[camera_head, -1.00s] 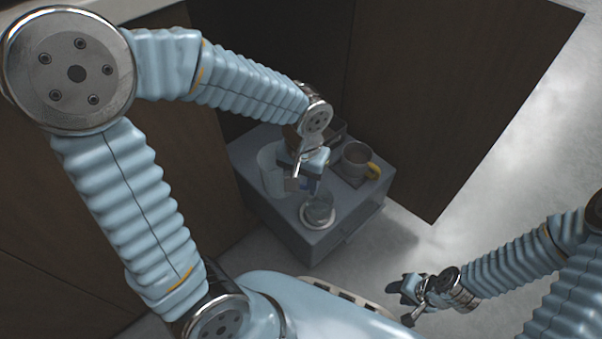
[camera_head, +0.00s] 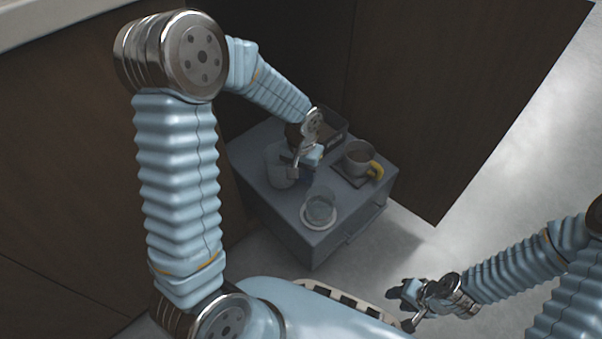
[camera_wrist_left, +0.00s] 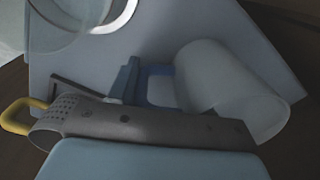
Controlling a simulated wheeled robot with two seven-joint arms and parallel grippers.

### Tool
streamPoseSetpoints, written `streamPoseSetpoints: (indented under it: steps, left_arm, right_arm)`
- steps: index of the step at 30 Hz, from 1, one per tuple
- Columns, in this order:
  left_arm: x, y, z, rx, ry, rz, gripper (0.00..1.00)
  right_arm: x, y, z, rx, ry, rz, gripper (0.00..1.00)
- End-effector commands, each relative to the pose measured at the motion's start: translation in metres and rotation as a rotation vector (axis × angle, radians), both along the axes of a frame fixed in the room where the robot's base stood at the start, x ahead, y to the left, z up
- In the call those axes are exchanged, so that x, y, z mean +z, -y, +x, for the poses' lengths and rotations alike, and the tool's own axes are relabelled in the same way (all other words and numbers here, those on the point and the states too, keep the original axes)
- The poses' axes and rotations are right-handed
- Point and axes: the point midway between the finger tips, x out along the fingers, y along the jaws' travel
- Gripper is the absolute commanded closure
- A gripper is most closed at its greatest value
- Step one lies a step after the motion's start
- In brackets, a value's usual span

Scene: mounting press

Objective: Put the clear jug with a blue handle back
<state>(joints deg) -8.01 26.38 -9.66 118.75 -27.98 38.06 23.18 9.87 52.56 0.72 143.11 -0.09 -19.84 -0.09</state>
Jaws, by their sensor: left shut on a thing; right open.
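The clear jug (camera_head: 279,168) is at the left part of the grey cabinet top (camera_head: 258,150). In the left wrist view the jug (camera_wrist_left: 228,88) shows at right, with its blue handle (camera_wrist_left: 158,86) turned toward my fingers. My left gripper (camera_head: 300,164) is at the jug's right side, shut on the blue handle; it also shows in the left wrist view (camera_wrist_left: 128,82). Whether the jug's base touches the cabinet top I cannot tell. My right gripper (camera_head: 408,300) is open, low at the right, away from the cabinet.
A clear glass (camera_head: 320,207) stands on a round white coaster at the front. A dark open box (camera_head: 333,131) sits at the back. Dark panels stand behind and left.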

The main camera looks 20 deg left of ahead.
Motion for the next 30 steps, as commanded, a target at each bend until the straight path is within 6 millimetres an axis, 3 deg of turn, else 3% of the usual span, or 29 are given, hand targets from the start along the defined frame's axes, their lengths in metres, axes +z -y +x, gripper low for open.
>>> streamPoseSetpoints:
  steps: [8,9,14,23,26,30]
  left_arm:
    - [-0.003,0.0,0.0,0.0,0.0,0.0,0.97]
    - [-0.003,0.0,0.0,0.0,0.0,0.0,0.48]
    - [-0.002,0.0,0.0,0.0,0.0,0.0,0.25]
    - [0.001,0.0,0.0,0.0,0.0,0.0,0.25]
    - [0.012,0.0,0.0,0.0,0.002,0.0,0.25]
    - [0.042,0.001,0.001,0.0,0.005,0.0,0.25]
  right_arm:
    - [-0.003,0.0,0.0,0.0,0.001,0.0,0.57]
    - [-0.003,0.0,0.0,0.0,0.001,0.0,0.57]
    - [-0.002,0.0,0.0,0.0,0.001,0.0,0.57]
    - [0.001,0.0,0.0,0.0,0.0,0.0,0.57]
    - [0.005,0.0,0.0,0.0,-0.001,0.0,0.57]
    - [0.013,0.0,-0.001,0.002,-0.002,0.0,0.57]
